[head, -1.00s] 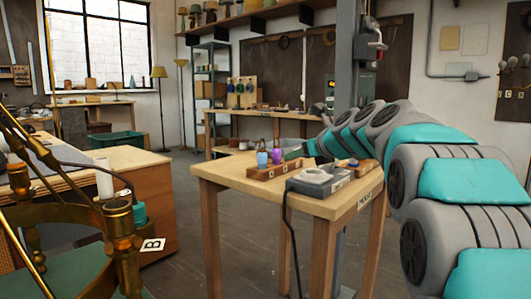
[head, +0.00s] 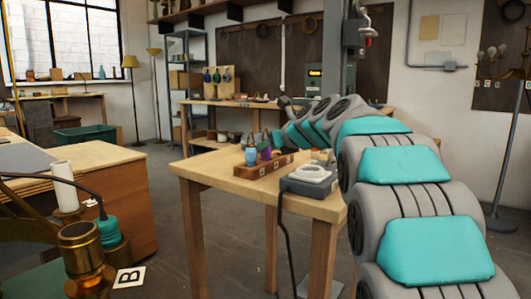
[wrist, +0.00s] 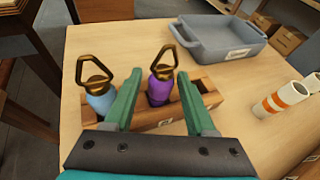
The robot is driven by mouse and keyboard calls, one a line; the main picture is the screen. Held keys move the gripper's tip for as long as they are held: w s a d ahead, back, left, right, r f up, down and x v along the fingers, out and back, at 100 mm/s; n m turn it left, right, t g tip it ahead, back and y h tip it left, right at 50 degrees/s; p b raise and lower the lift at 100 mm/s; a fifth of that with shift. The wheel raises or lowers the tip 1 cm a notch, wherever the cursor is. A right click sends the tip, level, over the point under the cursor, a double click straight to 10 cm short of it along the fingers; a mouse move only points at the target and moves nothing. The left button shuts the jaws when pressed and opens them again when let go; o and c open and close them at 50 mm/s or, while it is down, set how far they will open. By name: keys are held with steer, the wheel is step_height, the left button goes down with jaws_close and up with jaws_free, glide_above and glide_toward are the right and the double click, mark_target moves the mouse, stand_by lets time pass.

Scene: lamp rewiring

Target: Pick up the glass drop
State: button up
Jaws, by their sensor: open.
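A purple glass drop (wrist: 161,86) with a brass loop on top stands in a wooden rack (wrist: 165,118). A light blue glass drop (wrist: 101,98) with a similar loop stands left of it in the same rack. My gripper (wrist: 159,78) is open, its two green fingers reaching along either side of the purple drop. The left finger lies between the two drops. I cannot tell whether either finger touches the glass. The head view also shows the blue drop (head: 251,155) and the purple drop (head: 266,153); my fingers are hard to make out there.
The rack stands on a small wooden table (head: 215,172), beside a grey device with a white top (head: 312,174). A brass lamp part (head: 82,248) is at lower left.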

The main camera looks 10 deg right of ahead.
steer(key=x, duration=0.4)
steer(key=shift+w+f, duration=0.15)
steer(key=shift+c, duration=0.3)
jaws_close()
